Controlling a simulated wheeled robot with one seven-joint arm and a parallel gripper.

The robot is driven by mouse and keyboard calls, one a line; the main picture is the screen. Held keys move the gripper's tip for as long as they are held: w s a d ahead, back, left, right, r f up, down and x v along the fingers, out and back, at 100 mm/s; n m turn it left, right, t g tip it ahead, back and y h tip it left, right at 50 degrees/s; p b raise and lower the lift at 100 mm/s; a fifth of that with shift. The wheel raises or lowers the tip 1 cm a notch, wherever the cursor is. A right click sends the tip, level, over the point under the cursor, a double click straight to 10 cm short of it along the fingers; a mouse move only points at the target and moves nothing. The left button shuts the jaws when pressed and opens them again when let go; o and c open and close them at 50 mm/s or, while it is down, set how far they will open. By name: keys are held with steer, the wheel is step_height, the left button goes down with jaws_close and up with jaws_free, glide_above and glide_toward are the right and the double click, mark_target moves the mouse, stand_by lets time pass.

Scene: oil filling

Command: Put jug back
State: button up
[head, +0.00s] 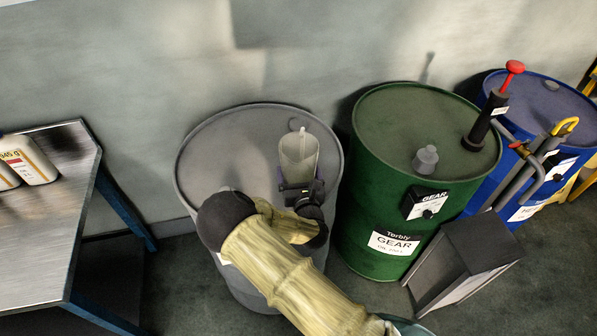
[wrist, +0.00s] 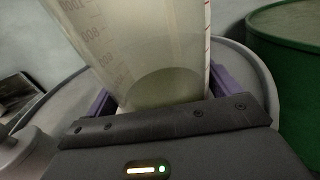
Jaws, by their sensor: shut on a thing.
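The jug (head: 299,155) is translucent, with red measuring marks on its wall. It is over the top of the grey drum (head: 230,135) in the head view. My gripper (head: 298,190) is shut on the jug near its lower part. In the wrist view the jug (wrist: 150,50) rises between the purple fingers of my gripper (wrist: 165,95). The jug looks close to upright. I cannot tell whether its base touches the drum lid, as my gripper hides it.
A green drum (head: 385,120) labelled GEAR stands to the right, with a blue drum (head: 555,100) and a red-topped pump (head: 495,105) beyond. A dark open box (head: 465,260) sits in front. A metal table (head: 50,200) with bottles (head: 30,160) is at left. The wall is close behind.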

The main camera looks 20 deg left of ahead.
steer(key=shift+f, duration=0.15)
steer(key=o, duration=1.1)
steer(key=shift+r, duration=0.25)
steer(key=b+v, duration=0.3)
steer(key=v, duration=0.9)
steer(key=shift+f, duration=0.1)
